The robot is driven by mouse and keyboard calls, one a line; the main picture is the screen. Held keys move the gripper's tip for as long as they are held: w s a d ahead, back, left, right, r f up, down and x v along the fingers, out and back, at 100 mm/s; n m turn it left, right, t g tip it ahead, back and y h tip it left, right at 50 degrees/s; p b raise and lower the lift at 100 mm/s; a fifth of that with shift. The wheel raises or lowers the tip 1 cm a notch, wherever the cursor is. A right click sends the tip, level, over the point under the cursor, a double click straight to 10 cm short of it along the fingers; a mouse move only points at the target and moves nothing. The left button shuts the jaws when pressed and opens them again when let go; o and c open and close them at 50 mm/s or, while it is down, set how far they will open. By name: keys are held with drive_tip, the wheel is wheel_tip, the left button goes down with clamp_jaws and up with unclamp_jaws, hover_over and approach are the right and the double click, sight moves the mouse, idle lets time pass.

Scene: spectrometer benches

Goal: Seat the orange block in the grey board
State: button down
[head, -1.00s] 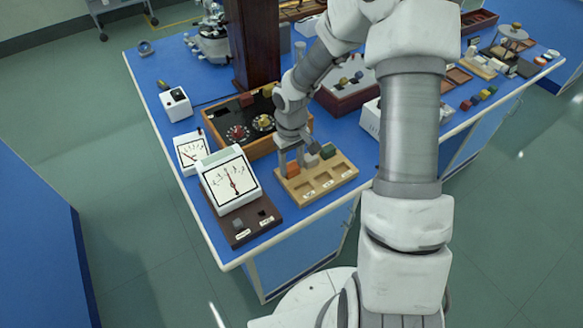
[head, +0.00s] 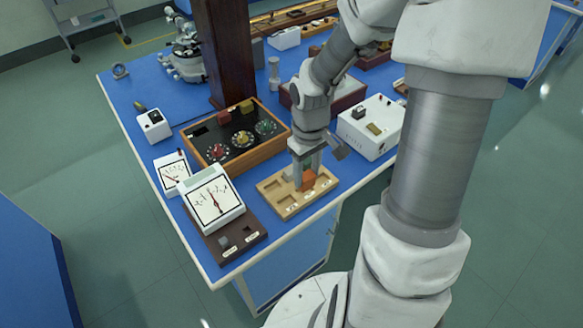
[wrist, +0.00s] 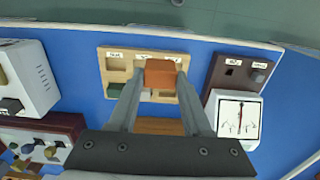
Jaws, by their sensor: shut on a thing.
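My gripper (head: 308,172) is shut on the orange block (head: 308,182), above a light wooden tray (head: 272,187) with labelled pockets. In the wrist view the orange block (wrist: 160,73) sits between the fingertips (wrist: 160,84), over the tray (wrist: 116,52). A green block (wrist: 118,90) lies in a tray pocket. No plainly grey board shows. A dark brown board (head: 233,252) carries a white dial meter (head: 214,200) and two labelled sockets. A grey block (head: 224,242) stands in one socket; the other socket (head: 247,232) looks like an empty dark hole.
A wooden box with dials (head: 265,150) stands behind the tray, beside a dark post (head: 226,60). A white box (head: 372,125) stands to the right. A smaller meter (head: 172,172) is left of the big one. The blue bench's front edge runs close to the tray.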

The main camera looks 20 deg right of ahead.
sight(311, 178)
drive_tip(key=shift+s+d+r, duration=0.3)
drive_tip(key=shift+s+r, duration=0.1)
drive_tip(key=shift+r, duration=0.1)
drive_tip(key=shift+r+p, duration=1.35)
drive_tip(key=shift+p, duration=0.15)
drive_tip(key=shift+s, duration=0.1)
